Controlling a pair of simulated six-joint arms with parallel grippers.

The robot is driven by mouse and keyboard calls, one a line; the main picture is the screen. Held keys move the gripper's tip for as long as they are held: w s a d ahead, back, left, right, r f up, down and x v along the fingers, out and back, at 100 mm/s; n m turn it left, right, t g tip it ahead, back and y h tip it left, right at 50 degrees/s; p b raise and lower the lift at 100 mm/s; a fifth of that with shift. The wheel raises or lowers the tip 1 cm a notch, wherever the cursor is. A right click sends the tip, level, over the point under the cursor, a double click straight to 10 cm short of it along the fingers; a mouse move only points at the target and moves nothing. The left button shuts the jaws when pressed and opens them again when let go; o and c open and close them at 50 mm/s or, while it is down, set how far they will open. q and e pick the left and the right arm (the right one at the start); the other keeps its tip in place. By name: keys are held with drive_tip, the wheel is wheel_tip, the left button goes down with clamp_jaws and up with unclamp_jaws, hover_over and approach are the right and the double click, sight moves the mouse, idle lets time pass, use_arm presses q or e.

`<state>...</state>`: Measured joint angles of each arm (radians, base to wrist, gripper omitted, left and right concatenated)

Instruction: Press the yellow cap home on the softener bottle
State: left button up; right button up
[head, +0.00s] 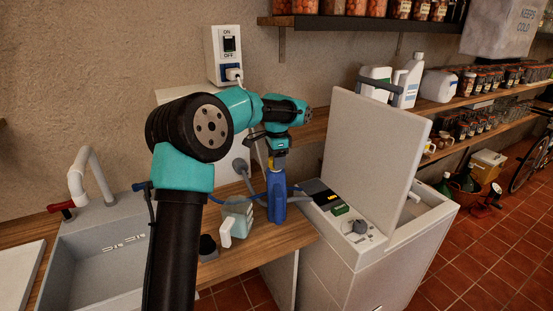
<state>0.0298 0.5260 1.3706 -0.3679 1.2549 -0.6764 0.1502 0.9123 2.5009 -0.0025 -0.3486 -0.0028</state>
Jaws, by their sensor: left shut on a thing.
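The softener bottle (278,203) is blue and stands upright on the wooden counter, left of the washing machine. The yellow cap (272,166) shows as a small patch at the top of the bottle, right under my left gripper. My left gripper (272,157) points down and is shut on the cap. The fingers hide most of the cap, so I cannot tell how far it sits on the bottle's neck. My right gripper is not in view.
The washing machine's raised lid (372,150) stands close to the right. A pale green jug (237,217) and a dark round-topped thing (208,247) stand on the counter left of the bottle. A sink (100,262) is further left. A switch box (226,55) is on the wall.

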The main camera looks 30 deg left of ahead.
use_arm(q)
drive_tip(key=shift+f, duration=0.3)
drive_tip(key=o, duration=0.9)
drive_tip(key=shift+r, duration=0.15)
wheel_tip(320, 180, up, 17)
drive_tip(key=shift+r, duration=0.1)
idle(0.7)
